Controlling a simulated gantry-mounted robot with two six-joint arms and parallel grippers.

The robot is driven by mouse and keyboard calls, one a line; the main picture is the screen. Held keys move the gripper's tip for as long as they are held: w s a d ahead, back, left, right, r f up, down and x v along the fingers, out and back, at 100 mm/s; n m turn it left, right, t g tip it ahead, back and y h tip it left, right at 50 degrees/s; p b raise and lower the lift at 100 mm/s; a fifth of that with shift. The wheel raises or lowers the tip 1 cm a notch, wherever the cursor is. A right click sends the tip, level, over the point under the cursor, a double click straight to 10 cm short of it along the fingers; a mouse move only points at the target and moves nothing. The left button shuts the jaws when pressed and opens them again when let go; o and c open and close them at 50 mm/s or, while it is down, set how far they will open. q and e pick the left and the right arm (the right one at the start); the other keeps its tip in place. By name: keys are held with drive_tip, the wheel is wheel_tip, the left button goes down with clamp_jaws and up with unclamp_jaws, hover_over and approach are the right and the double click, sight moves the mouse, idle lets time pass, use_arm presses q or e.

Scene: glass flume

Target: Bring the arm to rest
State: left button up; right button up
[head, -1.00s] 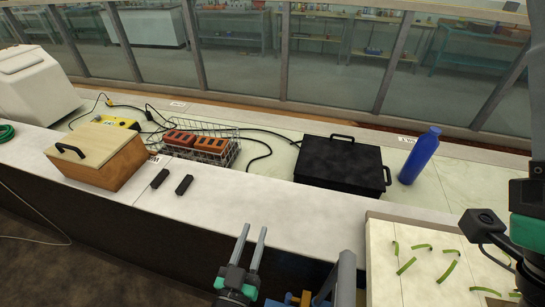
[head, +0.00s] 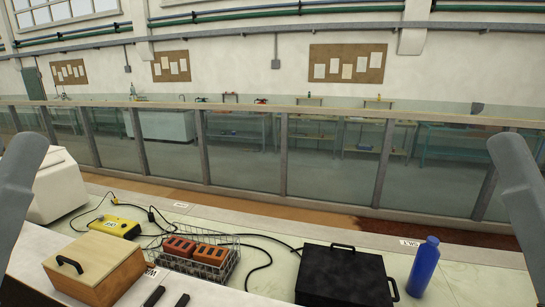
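Neither of my grippers shows in the head view. Only a grey link of my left arm (head: 18,190) at the left edge and a grey link of my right arm (head: 520,195) at the right edge are in sight, both raised. What the grippers hold, if anything, is hidden.
Along the bench stand a white box (head: 58,188), yellow device (head: 114,226), wooden box (head: 95,268), wire basket (head: 224,271) with orange blocks (head: 210,254), black case (head: 343,275) and blue bottle (head: 423,267). Two dark objects are cut off below. The glass flume (head: 240,155) runs behind.

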wheel_tip(320, 180, up, 24)
drive_tip(key=p, duration=2.1)
